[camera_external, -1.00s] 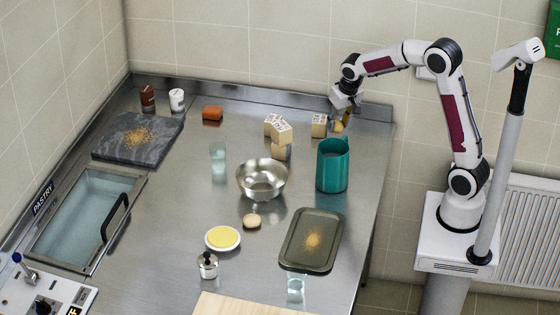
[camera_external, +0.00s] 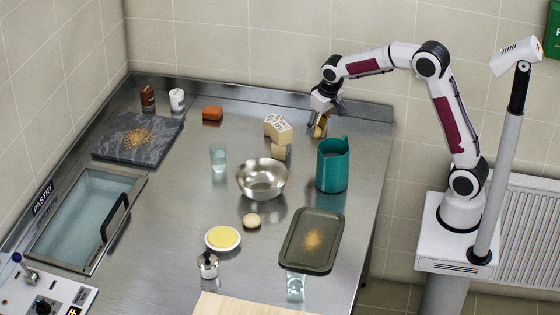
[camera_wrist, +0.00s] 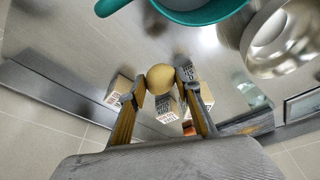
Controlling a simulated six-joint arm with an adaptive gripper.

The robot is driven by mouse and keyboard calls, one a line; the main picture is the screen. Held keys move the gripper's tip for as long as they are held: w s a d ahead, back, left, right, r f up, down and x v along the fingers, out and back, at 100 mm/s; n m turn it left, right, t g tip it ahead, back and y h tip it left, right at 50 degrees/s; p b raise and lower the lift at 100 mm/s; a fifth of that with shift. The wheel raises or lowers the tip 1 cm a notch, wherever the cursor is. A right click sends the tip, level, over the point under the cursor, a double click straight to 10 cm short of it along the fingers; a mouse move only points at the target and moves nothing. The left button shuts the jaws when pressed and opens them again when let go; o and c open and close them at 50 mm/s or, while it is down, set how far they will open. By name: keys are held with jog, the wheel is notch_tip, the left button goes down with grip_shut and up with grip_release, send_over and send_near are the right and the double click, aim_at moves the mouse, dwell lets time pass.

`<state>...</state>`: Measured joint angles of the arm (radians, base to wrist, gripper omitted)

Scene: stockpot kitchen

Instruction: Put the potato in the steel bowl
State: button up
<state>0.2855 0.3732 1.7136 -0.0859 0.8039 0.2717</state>
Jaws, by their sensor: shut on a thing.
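The potato (camera_wrist: 160,78) is a round yellow-tan lump between my fingertips in the wrist view. My gripper (camera_wrist: 160,82) is shut on it. In the external view my gripper (camera_external: 320,128) is at the back right of the counter, behind the teal jug, pointing down; the potato is hard to make out there. The steel bowl (camera_external: 262,182) stands upright mid-counter, to the left and in front of my gripper, and looks empty. The bowl also shows at the upper right of the wrist view (camera_wrist: 278,62).
The teal jug (camera_external: 332,168) stands between my gripper and the front tray (camera_external: 296,252). Stacked printed blocks (camera_external: 278,130) stand left of my gripper, behind the bowl. A glass (camera_external: 218,158) is left of the bowl, and a tan round item (camera_external: 251,221) lies in front.

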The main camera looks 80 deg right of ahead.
jog(key=w+a+n+y, duration=0.1)
jog(key=w+a+n, duration=0.4)
jog(key=w+a, duration=0.4)
jog(key=n+y, duration=0.1)
jog(key=n, duration=0.3)
send_over(264, 182)
jog(key=s+a, duration=0.1)
jog(key=a, duration=0.3)
jog(key=shift+r, duration=0.25)
jog(key=shift+f, duration=0.15)
jog(key=shift+s+x, duration=0.25)
jog(key=shift+x, duration=0.85)
jog(key=shift+s+x, duration=0.25)
jog(key=shift+x, duration=0.9)
jog(key=shift+f, duration=0.15)
jog(key=shift+s+x, duration=0.2)
jog(key=shift+x, duration=0.6)
jog(key=shift+s+x, duration=0.15)
jog(key=shift+x, duration=0.65)
jog(key=shift+s+x, duration=0.2)
jog(key=shift+x, duration=0.6)
jog(key=shift+d+f, duration=0.2)
jog(key=shift+f, duration=0.05)
jog(key=o, duration=1.1)
jog(key=shift+f, duration=0.1)
